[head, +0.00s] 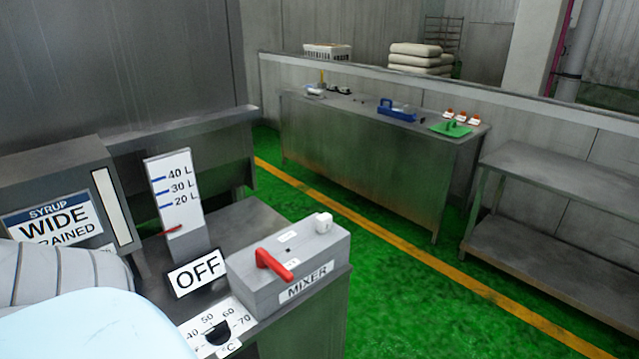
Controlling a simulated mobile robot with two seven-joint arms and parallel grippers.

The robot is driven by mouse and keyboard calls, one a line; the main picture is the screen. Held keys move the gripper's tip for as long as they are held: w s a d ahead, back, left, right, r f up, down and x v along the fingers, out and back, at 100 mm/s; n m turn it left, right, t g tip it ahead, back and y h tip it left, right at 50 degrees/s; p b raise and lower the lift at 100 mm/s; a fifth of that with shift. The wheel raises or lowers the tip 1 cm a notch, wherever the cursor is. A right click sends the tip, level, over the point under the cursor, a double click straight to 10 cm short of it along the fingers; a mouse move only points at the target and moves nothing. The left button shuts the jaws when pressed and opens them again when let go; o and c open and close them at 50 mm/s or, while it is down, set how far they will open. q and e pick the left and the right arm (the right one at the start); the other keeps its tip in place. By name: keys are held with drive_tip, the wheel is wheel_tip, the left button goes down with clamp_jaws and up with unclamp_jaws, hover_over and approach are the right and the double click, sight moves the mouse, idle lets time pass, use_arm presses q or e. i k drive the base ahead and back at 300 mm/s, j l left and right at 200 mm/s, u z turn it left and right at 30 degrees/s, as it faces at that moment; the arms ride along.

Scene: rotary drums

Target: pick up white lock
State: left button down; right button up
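A level gauge (174,190) and an OFF sign (198,273) stand left of the box, with a temperature dial (217,333) in front. Across the green floor (395,290) are a metal workbench (370,150) with a blue toolbox (397,110), and a lower shelf table (560,180).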

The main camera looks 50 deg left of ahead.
sight(323, 222)
drive_tip(key=u, duration=1.9)
drive_tip(key=j, duration=0.1)
